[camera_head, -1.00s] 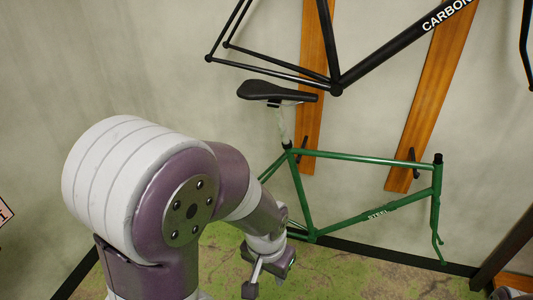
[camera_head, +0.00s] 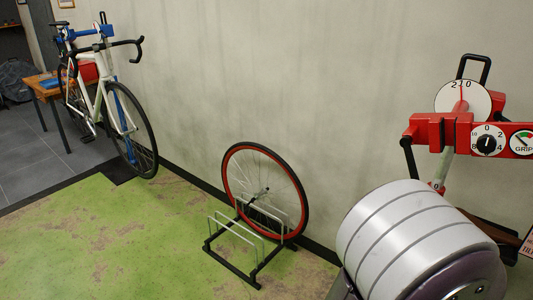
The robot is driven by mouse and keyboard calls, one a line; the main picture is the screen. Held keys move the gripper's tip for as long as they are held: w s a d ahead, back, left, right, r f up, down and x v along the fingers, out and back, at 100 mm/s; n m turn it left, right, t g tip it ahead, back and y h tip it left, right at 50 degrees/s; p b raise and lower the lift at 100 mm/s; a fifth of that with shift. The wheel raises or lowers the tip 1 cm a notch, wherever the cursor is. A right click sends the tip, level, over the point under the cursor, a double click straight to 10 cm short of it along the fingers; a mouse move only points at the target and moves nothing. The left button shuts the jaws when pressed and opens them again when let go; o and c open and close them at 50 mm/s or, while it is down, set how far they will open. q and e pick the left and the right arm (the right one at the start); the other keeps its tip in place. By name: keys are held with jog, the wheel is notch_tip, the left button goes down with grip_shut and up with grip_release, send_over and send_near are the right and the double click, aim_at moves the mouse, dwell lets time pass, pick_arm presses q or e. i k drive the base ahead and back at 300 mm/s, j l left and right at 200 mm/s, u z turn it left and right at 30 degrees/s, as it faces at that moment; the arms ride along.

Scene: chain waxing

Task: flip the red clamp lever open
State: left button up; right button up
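A red clamp head (camera_head: 428,131) stands at the right edge, in front of the wall. It carries a black knob on a white numbered dial (camera_head: 487,140) and a gauge marked GRIP (camera_head: 522,141). A round white dial (camera_head: 450,98) with a red pointer and a black loop handle (camera_head: 475,66) sit above it. A black lever-like arm (camera_head: 409,158) hangs at its left end. I cannot make out which part is the red clamp lever, or whether it is open. Neither gripper is in view; a white and purple link of my own arm covers the area below the clamp head.
A red-rimmed wheel (camera_head: 233,190) stands in a floor rack (camera_head: 212,247) near the wall. A white bicycle (camera_head: 112,98) is held in a blue stand (camera_head: 90,33) at the far left, beside a wooden table (camera_head: 41,92). The green floor (camera_head: 120,240) at the lower left is clear.

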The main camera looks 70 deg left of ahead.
aim_at(405, 141)
jog(key=u, duration=1.65)
